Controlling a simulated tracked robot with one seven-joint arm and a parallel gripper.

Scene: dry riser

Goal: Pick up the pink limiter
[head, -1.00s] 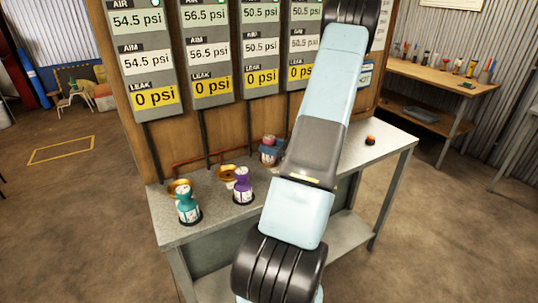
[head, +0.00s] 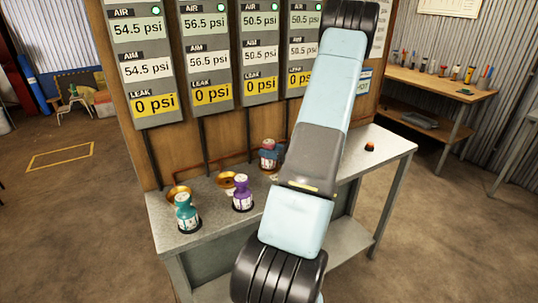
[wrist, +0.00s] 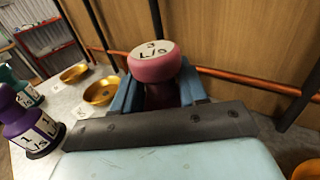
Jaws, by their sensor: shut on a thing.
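The pink limiter (wrist: 153,63), with a white labelled top, stands between the blue jaws of my gripper (wrist: 157,92) in the wrist view. My gripper is shut on it, and the jaws hide part of its lower body. In the head view the pink limiter (head: 268,144) is small, near the back of the bench, left of my arm. I cannot tell whether its base touches the bench.
A purple limiter (head: 242,193) and a teal limiter (head: 187,214) stand on the metal bench (head: 217,207), left of my gripper. Brass cups (head: 227,180) and a copper pipe (wrist: 245,80) lie close by. A wooden gauge panel (head: 142,140) rises behind.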

